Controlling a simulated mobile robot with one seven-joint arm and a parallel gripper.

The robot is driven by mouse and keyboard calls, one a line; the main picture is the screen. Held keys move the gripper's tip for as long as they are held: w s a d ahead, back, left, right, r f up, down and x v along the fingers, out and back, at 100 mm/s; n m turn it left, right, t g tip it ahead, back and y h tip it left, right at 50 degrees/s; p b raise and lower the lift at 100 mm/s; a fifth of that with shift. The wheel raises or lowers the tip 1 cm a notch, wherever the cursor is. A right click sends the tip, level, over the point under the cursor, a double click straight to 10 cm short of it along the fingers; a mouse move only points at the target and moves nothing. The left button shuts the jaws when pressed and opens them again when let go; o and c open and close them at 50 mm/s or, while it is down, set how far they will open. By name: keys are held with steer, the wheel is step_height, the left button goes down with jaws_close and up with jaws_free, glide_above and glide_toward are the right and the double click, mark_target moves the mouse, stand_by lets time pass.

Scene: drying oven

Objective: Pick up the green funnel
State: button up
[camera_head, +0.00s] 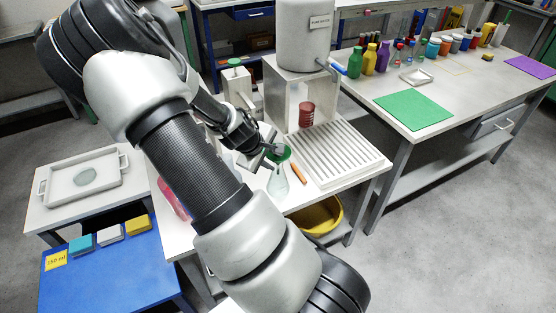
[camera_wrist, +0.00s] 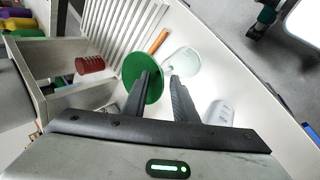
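The green funnel (camera_head: 281,154) sits at the mouth of a clear conical flask (camera_head: 278,183) on the white table. In the wrist view the funnel (camera_wrist: 133,66) shows as a round green disc, with the flask (camera_wrist: 183,60) to its right. My gripper (camera_head: 272,150) is right at the funnel. In the wrist view the fingers of my gripper (camera_wrist: 161,76) are apart. The left finger covers part of the disc, and the disc's right edge shows between the fingers. I cannot tell whether a finger touches it. The funnel's stem is hidden.
A dark red beaker (camera_wrist: 90,65) stands by the grey stand. An orange stick (camera_wrist: 158,41) lies beside the ribbed white rack (camera_head: 335,151). A clear beaker (camera_wrist: 219,113) stands close to the right finger. A yellow basin (camera_head: 322,217) is below the table.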

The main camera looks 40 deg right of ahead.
jaws_close()
stand_by(0.3)
